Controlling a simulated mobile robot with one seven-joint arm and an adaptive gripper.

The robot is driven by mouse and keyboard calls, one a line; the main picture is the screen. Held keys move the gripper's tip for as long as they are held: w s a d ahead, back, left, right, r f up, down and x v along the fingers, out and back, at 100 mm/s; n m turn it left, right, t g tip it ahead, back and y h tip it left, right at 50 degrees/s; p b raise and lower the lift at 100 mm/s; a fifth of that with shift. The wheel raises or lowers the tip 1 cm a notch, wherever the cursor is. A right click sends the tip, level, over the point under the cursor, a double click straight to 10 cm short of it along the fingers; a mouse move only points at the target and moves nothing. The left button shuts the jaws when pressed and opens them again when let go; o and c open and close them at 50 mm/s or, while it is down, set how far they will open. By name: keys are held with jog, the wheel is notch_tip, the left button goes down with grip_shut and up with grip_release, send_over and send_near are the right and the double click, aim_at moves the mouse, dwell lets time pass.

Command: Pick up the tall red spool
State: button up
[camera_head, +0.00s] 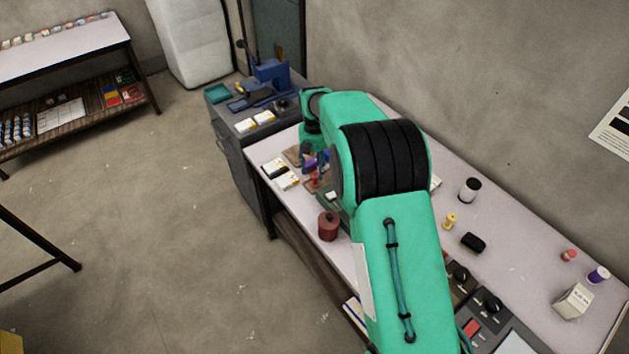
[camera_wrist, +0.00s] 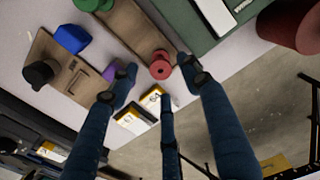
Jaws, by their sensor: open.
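A red spool (camera_wrist: 160,66) stands near the edge of the table, between and just beyond my fingertips in the wrist view. It is seen nearly end-on there, with a dark hole in its top. It also shows in the head view (camera_head: 315,179), left of my arm. My gripper (camera_wrist: 156,82) is open and empty, with fingers on both sides of the spool and one below it. Whether any finger touches it, I cannot tell. A much wider dark red cylinder (camera_wrist: 296,22) stands at the upper right; it also shows in the head view (camera_head: 328,227).
A purple item (camera_wrist: 111,72) is close to the left finger. White-and-yellow boxes (camera_wrist: 137,117) lie by the table edge. My arm hides much of the table (camera_head: 520,270) in the head view.

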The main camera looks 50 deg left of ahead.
aim_at(315, 174)
jog(key=shift+f+b, duration=0.9)
jog(key=shift+f, duration=1.65)
jog(key=c, duration=1.1)
